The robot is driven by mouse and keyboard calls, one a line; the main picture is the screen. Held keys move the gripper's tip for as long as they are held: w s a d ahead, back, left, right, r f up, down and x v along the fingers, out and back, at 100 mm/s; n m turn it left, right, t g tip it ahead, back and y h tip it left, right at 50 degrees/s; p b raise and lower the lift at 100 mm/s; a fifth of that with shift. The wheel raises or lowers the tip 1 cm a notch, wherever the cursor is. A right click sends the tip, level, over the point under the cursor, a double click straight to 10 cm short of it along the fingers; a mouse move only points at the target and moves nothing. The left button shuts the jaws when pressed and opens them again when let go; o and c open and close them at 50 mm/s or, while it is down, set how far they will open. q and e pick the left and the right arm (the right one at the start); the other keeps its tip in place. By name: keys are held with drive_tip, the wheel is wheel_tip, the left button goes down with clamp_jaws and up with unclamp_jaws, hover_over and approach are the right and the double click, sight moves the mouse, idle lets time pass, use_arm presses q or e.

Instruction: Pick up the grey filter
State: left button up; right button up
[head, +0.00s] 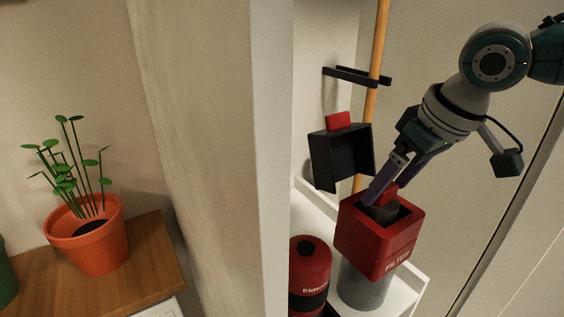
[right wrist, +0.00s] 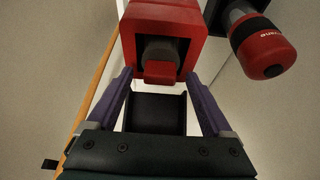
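The grey filter (head: 381,213) sits inside a red square housing (head: 365,236) marked FILTER, with a red tab on its top. In the right wrist view the filter (right wrist: 160,48) shows as a dark grey round body with the red tab (right wrist: 158,72) towards me. My right gripper (head: 387,189) has purple fingers and is at the housing's open top. In the right wrist view its fingers (right wrist: 158,74) are spread on either side of the tab, with gaps visible. The filter's lower part is hidden in the housing. My left gripper is in neither view.
A black bin-like holder (head: 325,162) with a red tab is behind, left of the gripper. A wooden pole (head: 371,105) stands in a black bracket (head: 350,76). A red canister (head: 311,262) is left of the grey cylinder (head: 362,287) under the housing. A wall edge and potted plant (head: 92,248) are further left.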

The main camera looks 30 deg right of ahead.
clamp_jaws()
idle(0.5)
